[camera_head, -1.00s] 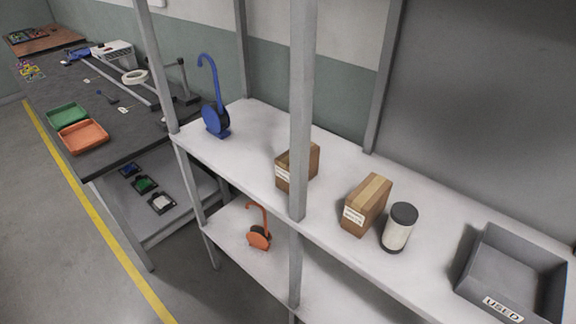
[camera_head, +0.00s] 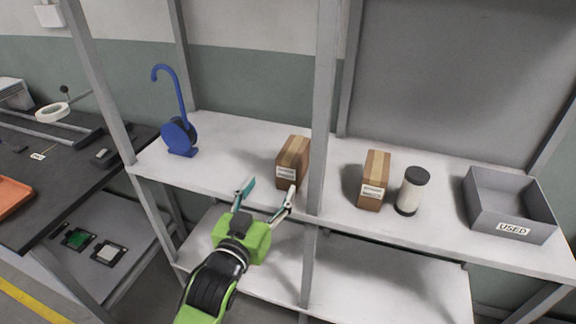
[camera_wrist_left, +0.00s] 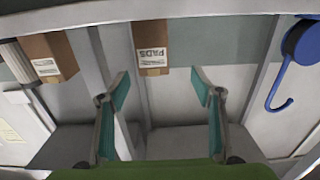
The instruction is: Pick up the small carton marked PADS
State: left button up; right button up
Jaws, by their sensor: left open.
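The small carton marked PADS (camera_head: 293,158) is brown with a tan tape strip and a white label. It stands upright on the upper shelf, just left of the front post. In the left wrist view, which is upside down, the carton (camera_wrist_left: 149,45) shows its label, with PADS readable. My left gripper (camera_head: 270,187) is open and empty in front of the shelf's front edge, just short of the carton. In the left wrist view the fingers (camera_wrist_left: 159,80) are spread wide, with the carton beyond the gap between them. My right gripper is not in view.
The grey front post (camera_head: 322,110) stands close to the carton's right side. A second brown carton (camera_head: 376,178), a dark-capped canister (camera_head: 412,192) and a grey USED bin (camera_head: 510,207) stand further right. A blue hooked object (camera_head: 180,135) stands left, with clear shelf between.

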aim_at(283, 167)
pick_arm(q)
jog(key=x, duration=0.5)
jog(key=r+p+x, duration=0.1)
jog(key=x, duration=0.2)
jog(key=shift+w+d, duration=0.1)
jog(key=shift+d, duration=0.25)
jog(key=shift+d+p+x, duration=0.15)
jog(key=shift+p+x, duration=0.1)
jog(key=shift+x, duration=1.2)
jog(key=shift+d+p+x, duration=0.2)
jog(key=shift+x, duration=1.25)
jog(key=shift+f, duration=0.15)
jog(key=c, duration=1.3)
jog(key=shift+c, duration=0.2)
